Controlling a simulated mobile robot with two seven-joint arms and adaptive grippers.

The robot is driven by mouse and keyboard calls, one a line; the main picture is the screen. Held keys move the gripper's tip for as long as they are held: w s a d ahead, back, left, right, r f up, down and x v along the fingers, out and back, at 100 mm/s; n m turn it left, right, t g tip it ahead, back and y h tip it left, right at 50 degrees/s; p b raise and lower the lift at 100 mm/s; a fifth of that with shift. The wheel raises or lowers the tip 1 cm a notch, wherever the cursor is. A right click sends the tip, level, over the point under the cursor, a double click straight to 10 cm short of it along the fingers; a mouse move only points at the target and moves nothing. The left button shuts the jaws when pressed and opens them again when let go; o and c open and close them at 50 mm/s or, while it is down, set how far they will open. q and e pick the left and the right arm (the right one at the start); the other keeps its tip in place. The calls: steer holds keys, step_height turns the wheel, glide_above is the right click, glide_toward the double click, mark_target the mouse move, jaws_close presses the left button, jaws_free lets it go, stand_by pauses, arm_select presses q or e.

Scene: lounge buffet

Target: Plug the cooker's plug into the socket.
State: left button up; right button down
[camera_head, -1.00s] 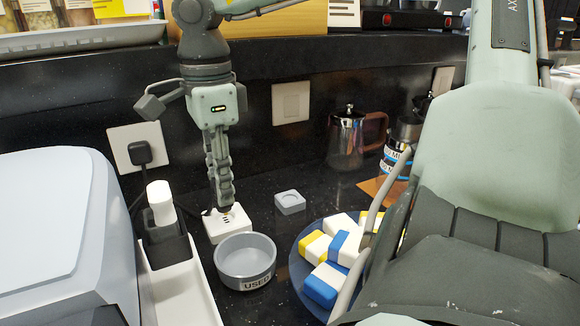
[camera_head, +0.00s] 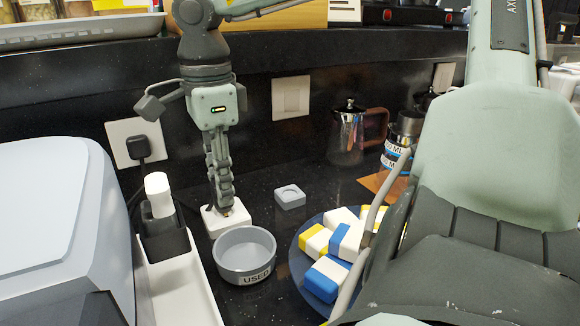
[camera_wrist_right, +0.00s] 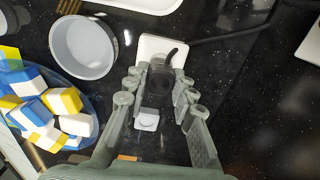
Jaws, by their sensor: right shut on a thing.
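My right gripper (camera_head: 225,208) points straight down over a white socket block (camera_head: 214,222) on the dark counter. In the right wrist view, its fingers (camera_wrist_right: 159,90) are shut on the black plug (camera_wrist_right: 159,84), with the white block (camera_wrist_right: 150,46) just beyond it. The plug is at or just above the block's top; I cannot tell whether its pins are in. The fingers hide most of the plug in the head view. A black cable (camera_wrist_right: 225,36) runs off to the right in the wrist view. My left gripper is not in view.
A grey bowl marked USED (camera_head: 245,268) stands close in front of the block. A small grey block (camera_head: 289,198) lies to the right, near a blue plate (camera_head: 300,285) of coloured blocks. A white tray (camera_head: 196,298) and another black plug in a wall socket (camera_head: 117,133) are left.

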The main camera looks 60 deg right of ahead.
steer(key=shift+f, duration=0.15)
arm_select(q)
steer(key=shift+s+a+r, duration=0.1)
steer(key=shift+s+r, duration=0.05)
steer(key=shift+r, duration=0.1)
arm_select(e)
steer(key=shift+f, duration=0.1)
arm_select(q)
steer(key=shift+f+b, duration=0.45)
steer(key=shift+b, duration=0.1)
arm_select(e)
steer(key=shift+f, duration=0.45)
steer(key=c, duration=1.2)
jaws_free()
steer(key=shift+r, duration=0.1)
steer(key=shift+c, duration=1.3)
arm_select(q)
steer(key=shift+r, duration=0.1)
